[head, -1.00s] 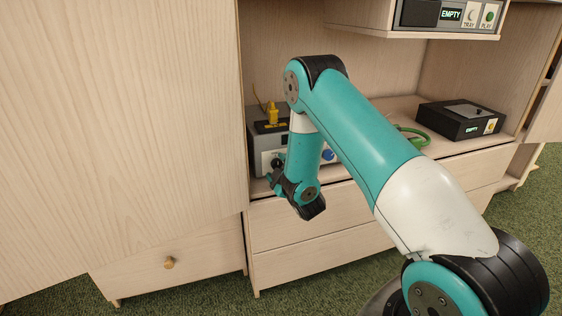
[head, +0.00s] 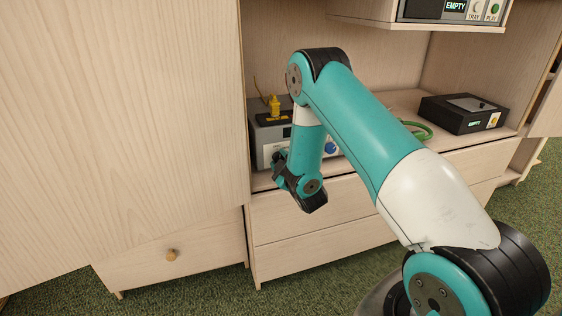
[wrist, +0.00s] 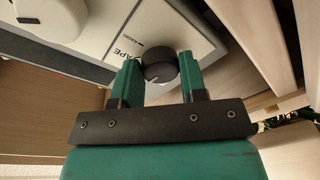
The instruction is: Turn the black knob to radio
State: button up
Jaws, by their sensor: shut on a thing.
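The black knob (wrist: 160,70) is round with a white pointer line. In the wrist view it sits on the pale front panel (wrist: 181,38) of a grey unit, beside printing that reads "TAPE" and, smaller, what looks like "RADIO". My gripper (wrist: 159,77) has one green finger on each side of the knob and is shut on it. In the head view my gripper (head: 280,163) is at the left part of the front of the grey unit (head: 262,133), and the knob is hidden behind it.
A yellow plug-like piece (head: 274,106) stands on top of the unit. A blue knob (head: 331,147) is to the right on its front. A green cable (head: 421,131) and a black box (head: 464,113) reading "EMPTY" lie on the shelf. A tall wooden panel (head: 130,120) is close on the left.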

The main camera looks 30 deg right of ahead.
jog(key=m, duration=0.6)
jog(key=m+b, duration=0.1)
jog(key=m, duration=0.2)
jog(key=shift+f+t+h, duration=0.1)
jog(key=shift+t+h, duration=0.2)
jog(key=shift+h, duration=0.1)
jog(key=m+b, duration=0.1)
jog(key=m, duration=0.4)
jog(key=shift+h, duration=0.3)
jog(key=shift+m+h+b, duration=0.3)
jog(key=shift+m+b, duration=0.15)
jog(key=shift+m, duration=1.75)
jog(key=o, duration=0.9)
